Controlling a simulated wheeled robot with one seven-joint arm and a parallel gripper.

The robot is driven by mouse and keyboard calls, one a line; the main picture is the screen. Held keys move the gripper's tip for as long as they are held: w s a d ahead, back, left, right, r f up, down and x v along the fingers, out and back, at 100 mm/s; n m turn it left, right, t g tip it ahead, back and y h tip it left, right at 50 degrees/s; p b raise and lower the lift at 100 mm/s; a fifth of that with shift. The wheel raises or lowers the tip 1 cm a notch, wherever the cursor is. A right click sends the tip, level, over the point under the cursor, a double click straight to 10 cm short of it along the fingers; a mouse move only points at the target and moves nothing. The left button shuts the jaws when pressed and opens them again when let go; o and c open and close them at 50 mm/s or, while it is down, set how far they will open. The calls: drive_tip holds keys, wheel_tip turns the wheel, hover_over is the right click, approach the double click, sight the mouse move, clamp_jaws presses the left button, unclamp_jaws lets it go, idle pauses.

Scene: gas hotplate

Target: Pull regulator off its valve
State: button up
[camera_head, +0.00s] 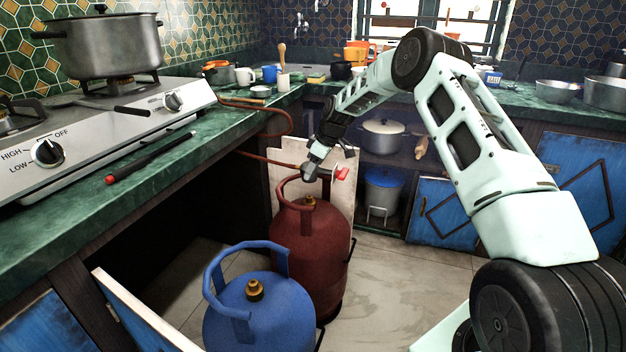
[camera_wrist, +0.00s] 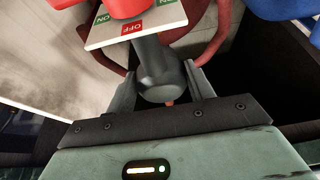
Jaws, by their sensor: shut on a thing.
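The grey regulator (camera_head: 311,172) has a red knob (camera_head: 341,174) and a hose. In the wrist view, the regulator body (camera_wrist: 155,65) sits between the fingers, with a white ON/OFF plate (camera_wrist: 135,27) at its top. My gripper (camera_head: 318,157) is shut on the regulator; it also shows in the wrist view (camera_wrist: 163,88). The red gas cylinder (camera_head: 312,245) stands upright on the floor. Its brass valve (camera_head: 310,200) shows inside the collar, below the regulator. A gap appears between the regulator and the valve in the head view.
A blue gas cylinder (camera_head: 262,315) stands in front of the red one. An open cabinet door (camera_head: 145,312) is at lower left. The green counter (camera_head: 150,165) bears the hotplate (camera_head: 110,125) and a pot (camera_head: 105,48). The floor (camera_head: 395,275) at right is clear.

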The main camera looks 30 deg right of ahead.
drive_tip(key=shift+r+p, duration=1.8)
drive_tip(key=shift+r, duration=1.45)
